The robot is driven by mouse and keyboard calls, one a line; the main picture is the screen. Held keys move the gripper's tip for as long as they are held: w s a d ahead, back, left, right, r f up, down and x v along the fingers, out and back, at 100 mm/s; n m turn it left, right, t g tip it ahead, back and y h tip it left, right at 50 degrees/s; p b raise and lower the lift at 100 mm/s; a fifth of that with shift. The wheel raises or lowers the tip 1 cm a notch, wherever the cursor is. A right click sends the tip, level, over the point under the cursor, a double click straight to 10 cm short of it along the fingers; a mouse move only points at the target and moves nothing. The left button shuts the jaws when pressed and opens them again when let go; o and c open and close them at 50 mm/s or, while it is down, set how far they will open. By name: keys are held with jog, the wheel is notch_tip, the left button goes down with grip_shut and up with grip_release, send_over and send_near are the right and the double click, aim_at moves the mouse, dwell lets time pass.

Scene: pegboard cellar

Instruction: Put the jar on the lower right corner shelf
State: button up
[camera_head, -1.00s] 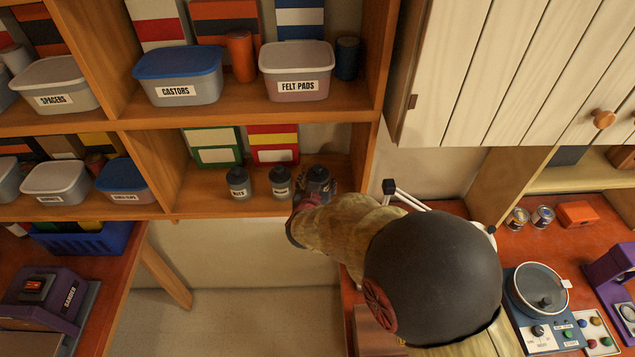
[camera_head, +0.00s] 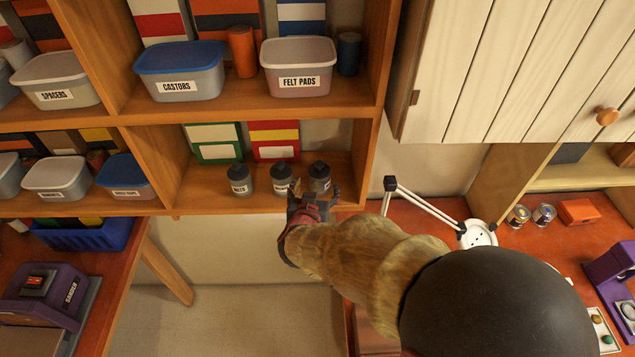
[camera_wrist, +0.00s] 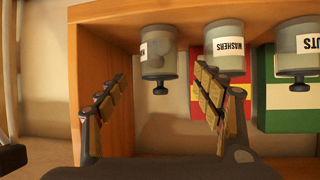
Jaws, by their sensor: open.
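A grey jar (camera_head: 320,173) with a dark lid and white label stands at the right end of the lower right shelf (camera_head: 215,200), near its front edge. In the wrist view the jar (camera_wrist: 157,62) appears upside down between my fingers and farther in than their tips. My gripper (camera_head: 314,192) is open and empty in front of the jar, its fingers spread to either side. It also shows in the wrist view (camera_wrist: 161,82). My gripper hides the jar's lower part in the head view.
Two similar jars, a washers jar (camera_head: 281,178) and a nuts jar (camera_head: 239,180), stand to the left. Green (camera_head: 215,142) and red (camera_head: 274,140) boxes stand behind. The shelf's right side panel (camera_head: 364,160) is close to the jar. A white lamp (camera_head: 430,205) stands right.

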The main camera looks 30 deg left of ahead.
jog(key=v, duration=0.4)
jog(key=w+d+r+g+y, duration=0.1)
jog(key=w+d+r+g, duration=0.15)
jog(key=d+r, duration=1.25)
jog(key=s+d+m+g+h, duration=0.1)
jog(key=s+d, duration=0.5)
jog(key=d, duration=0.4)
jog(key=s+d+f+m+g+h, duration=0.1)
jog(key=s+d+h, duration=0.1)
jog(key=s+d, duration=0.5)
jog(key=s+d+m+g+h, duration=0.1)
jog(key=s+d, duration=0.5)
jog(key=d, duration=0.7)
jog(key=shift+s+f+m+g+h, duration=0.35)
jog(key=shift+m+h, duration=0.25)
jog(key=shift+h, duration=0.1)
